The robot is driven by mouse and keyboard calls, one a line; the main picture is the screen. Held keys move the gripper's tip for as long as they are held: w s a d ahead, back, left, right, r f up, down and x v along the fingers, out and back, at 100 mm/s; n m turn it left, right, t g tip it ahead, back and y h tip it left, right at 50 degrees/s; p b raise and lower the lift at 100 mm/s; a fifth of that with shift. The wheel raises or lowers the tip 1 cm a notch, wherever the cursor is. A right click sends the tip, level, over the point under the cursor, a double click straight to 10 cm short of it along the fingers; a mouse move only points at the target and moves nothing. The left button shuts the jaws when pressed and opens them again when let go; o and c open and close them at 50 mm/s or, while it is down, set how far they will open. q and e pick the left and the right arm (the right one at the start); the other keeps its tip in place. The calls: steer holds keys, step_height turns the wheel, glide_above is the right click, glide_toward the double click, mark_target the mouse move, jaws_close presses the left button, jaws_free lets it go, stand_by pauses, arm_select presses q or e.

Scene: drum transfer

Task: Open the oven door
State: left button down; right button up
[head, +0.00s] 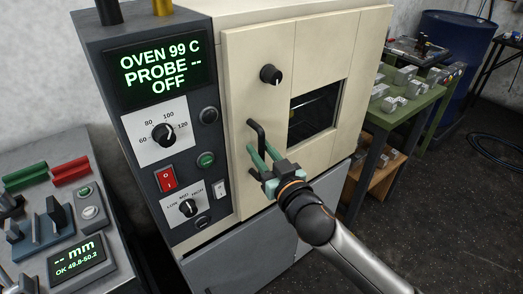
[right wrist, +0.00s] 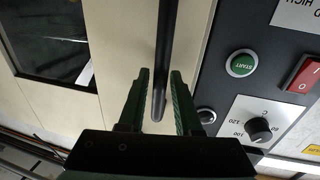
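The oven door (head: 294,63) is a cream panel with a small dark window (head: 313,110), and it looks closed against the oven body. Its black bar handle (head: 256,131) stands upright near the door's left edge. My right gripper (head: 261,151) is at the handle with its green fingers pointing toward the door. In the right wrist view the handle (right wrist: 166,45) runs between the two fingertips of my right gripper (right wrist: 160,76). The fingers are apart, with the bar between them and narrow gaps showing. My left gripper is not in view.
The control panel (head: 153,78) is left of the door and reads OVEN 99 C, OFF. A black knob (head: 270,74) sits on the door above the handle. A green table (head: 411,107) with metal parts and a blue drum (head: 466,50) stand right. A gauge bench (head: 25,245) is at left.

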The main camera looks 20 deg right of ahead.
jaws_close()
stand_by(1.1)
